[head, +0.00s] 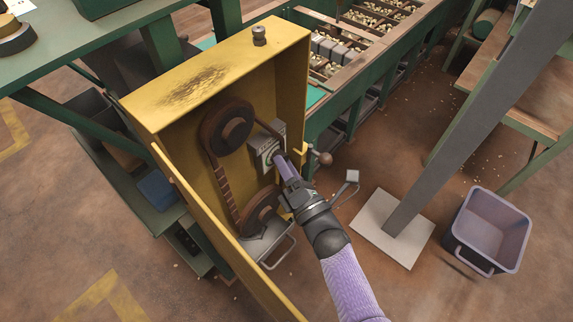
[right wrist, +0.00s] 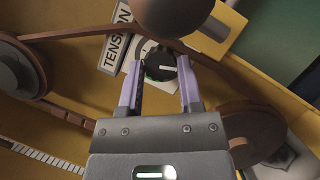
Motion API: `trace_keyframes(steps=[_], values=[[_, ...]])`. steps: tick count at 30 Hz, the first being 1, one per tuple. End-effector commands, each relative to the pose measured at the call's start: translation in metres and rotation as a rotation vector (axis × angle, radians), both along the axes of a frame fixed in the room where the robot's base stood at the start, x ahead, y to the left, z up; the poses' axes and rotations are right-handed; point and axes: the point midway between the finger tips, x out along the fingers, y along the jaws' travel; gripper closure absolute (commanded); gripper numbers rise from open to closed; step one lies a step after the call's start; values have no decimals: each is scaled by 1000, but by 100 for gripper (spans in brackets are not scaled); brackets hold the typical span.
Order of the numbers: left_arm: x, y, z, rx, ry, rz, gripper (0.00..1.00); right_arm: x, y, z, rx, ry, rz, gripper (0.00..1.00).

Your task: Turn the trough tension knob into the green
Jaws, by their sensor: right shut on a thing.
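The tension knob (right wrist: 160,65) is black and round with a white pointer mark, in the right wrist view. It sits on a pale dial plate (right wrist: 142,52) beside a TENSION label (right wrist: 116,42). My right gripper (head: 279,160) is shut on the knob, with one purple finger on each side in the right wrist view (right wrist: 160,76). I cannot tell exactly where the pointer stands against the green. My left gripper is not in view.
The yellow housing (head: 290,60) stands open around a brown belt (head: 222,183) and dark pulleys (head: 228,125). A ball-ended lever (head: 325,159) is close right of my gripper. A grey post (head: 440,150) and a purple bin (head: 492,230) stand farther right.

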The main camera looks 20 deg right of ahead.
Motion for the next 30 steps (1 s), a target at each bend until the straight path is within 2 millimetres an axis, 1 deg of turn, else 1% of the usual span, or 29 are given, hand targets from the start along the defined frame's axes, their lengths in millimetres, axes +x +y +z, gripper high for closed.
trace_keyframes(steps=[5, 8, 11, 12, 15, 30], values=[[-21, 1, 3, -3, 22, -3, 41, 0, 0, 3, 52, 34, -1, 100], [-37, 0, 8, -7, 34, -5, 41, 0, 0, 5, 105, 69, -1, 100], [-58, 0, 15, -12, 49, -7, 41, 0, 1, 6, 174, 114, -1, 100], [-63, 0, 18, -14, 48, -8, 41, 0, 1, 7, 204, 133, 0, 100], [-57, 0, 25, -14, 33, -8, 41, 0, 1, 8, 284, 186, 0, 100], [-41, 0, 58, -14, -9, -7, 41, 0, 0, 11, 679, 451, -2, 100]])
